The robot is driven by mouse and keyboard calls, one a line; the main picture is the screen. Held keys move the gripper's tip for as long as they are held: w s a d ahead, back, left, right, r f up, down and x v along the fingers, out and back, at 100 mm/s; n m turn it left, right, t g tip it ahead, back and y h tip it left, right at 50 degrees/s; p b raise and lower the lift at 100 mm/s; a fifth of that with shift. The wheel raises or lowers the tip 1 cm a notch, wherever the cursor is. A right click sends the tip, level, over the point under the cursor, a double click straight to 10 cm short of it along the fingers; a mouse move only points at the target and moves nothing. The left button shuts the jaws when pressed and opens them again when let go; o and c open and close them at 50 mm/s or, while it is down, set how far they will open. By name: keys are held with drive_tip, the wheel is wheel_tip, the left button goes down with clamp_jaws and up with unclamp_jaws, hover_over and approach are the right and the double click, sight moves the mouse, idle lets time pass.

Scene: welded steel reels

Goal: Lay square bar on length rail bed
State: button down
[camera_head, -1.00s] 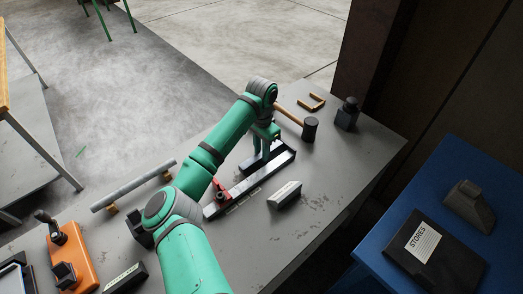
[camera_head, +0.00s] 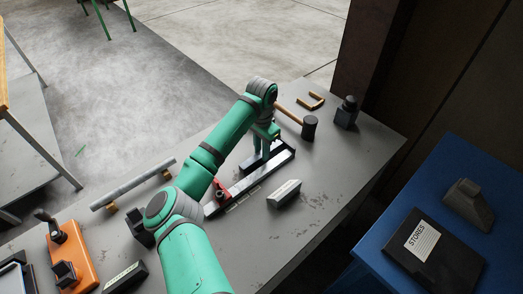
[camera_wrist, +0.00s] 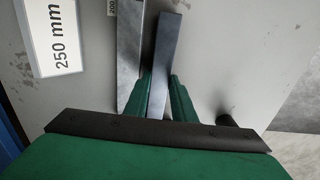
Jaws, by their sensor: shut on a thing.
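My gripper (camera_head: 264,147) is shut on the square bar (camera_wrist: 169,47), a dark blue-grey bar that points away between the two green fingers in the wrist view. In the head view my gripper hangs down at the far part of the length rail bed (camera_head: 245,185), a long pale metal rail with a red stop (camera_head: 221,190) near its near end. In the wrist view the bed (camera_wrist: 130,55) lies just left of the bar, at a slight angle to it. Whether the bar touches the bed cannot be told. My wrist hides part of the bar.
A "250 mm" sign block (camera_head: 285,194) stands right of the bed. A mallet (camera_head: 309,127) and a dark block-shaped item (camera_head: 347,112) lie beyond. A round grey bar (camera_head: 133,185) rests on supports at left, near an orange device (camera_head: 73,258). The right front bench is clear.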

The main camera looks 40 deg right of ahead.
drive_tip(key=shift+w+f, duration=0.1)
drive_tip(key=shift+w, duration=0.05)
idle(0.5)
drive_tip(key=c, duration=1.4)
unclamp_jaws()
drive_tip(key=shift+a+f, duration=0.1)
drive_tip(key=shift+f, duration=0.1)
drive_tip(key=shift+r, duration=0.1)
drive_tip(key=shift+r, duration=3)
